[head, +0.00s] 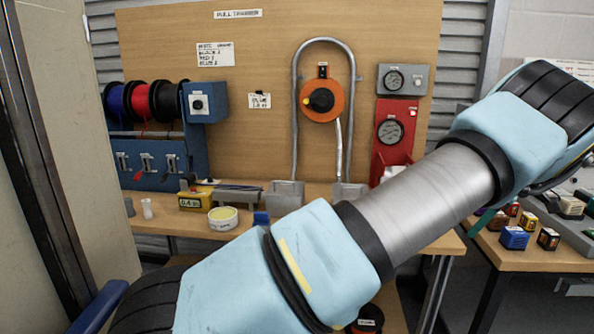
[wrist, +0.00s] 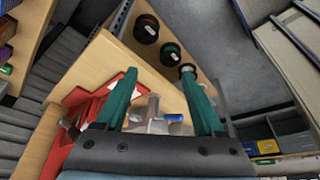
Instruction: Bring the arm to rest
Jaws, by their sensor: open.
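My arm (head: 423,202) crosses the head view from the bottom left to the upper right, in front of the workbench. In the wrist view my gripper (wrist: 160,92) shows two green fingers spread wide apart, open, with nothing between the tips. Behind the fingers, apart from them, are the bench edge, a red panel and some grey fittings. Part of the bench is hidden behind my arm.
The wooden bench (head: 150,222) carries a tape roll (head: 223,218) and a yellow box (head: 195,202). An orange wheel (head: 322,101) and gauges are on the backboard. A right-hand table (head: 510,258) holds small boxes near my arm. A cabinet panel (head: 50,150) stands at left.

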